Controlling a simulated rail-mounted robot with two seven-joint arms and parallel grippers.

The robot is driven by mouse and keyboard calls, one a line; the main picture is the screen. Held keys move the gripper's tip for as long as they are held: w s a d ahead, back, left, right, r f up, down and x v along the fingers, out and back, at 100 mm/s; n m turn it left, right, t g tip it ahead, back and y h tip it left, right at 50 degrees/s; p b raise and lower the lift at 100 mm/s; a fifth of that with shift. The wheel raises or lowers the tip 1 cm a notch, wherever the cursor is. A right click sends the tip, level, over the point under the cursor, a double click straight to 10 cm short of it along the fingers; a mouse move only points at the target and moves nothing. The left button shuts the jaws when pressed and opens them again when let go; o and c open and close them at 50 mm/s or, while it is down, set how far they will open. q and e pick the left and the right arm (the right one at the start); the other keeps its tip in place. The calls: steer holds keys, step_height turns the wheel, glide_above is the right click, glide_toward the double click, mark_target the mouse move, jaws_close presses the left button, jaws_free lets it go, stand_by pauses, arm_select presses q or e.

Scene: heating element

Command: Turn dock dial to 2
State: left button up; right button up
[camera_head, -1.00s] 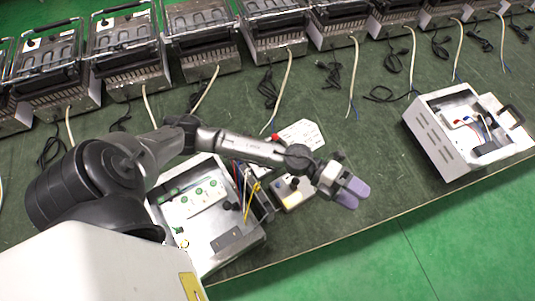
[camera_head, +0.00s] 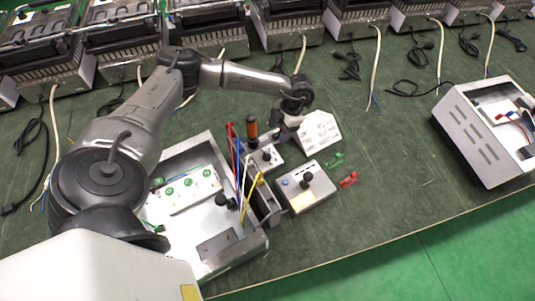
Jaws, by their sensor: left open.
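A small grey-white box (camera_head: 308,196) stands on the green bench right of the open metal housing, with an upright black knob (camera_head: 307,182) and a blue button on top. A second small light box (camera_head: 262,161) with a dark dial stands behind it, beside the housing. I cannot read numbers or a pointer on either, nor tell which one is the dock. My left gripper (camera_head: 281,133) is open and small in view, partly hidden by its own wrist. It is above and behind the second box, apart from the black knob. My right gripper is not in view.
The open housing (camera_head: 222,236) holds a white terminal strip. An orange-and-black handle (camera_head: 251,128) stands beside blue, red and yellow wires. A printed card (camera_head: 320,134), green clip (camera_head: 333,160) and red clip (camera_head: 348,180) lie nearby. Another housing (camera_head: 470,135) stands at right.

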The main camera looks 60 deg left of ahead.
mark_target(266, 154)
arm_select(q)
steer(key=b+x, duration=0.2)
steer(key=x, duration=1)
steer(key=shift+d+b, duration=0.1)
steer(key=shift+b, duration=0.25)
steer(key=c, duration=0.9)
steer(key=shift+c, duration=0.2)
steer(key=m+y+p, duration=0.1)
steer(key=m+p, duration=0.1)
steer(key=m, duration=0.1)
steer(key=shift+d+r, duration=0.1)
steer(key=m+p, duration=0.1)
steer(key=m, duration=0.1)
steer(key=m+y, duration=0.1)
steer(key=m, duration=0.1)
steer(key=shift+t+y+p, duration=0.3)
steer(key=shift+t+p, duration=0.1)
steer(key=shift+m, duration=0.9)
steer(key=shift+t+y+p, duration=0.3)
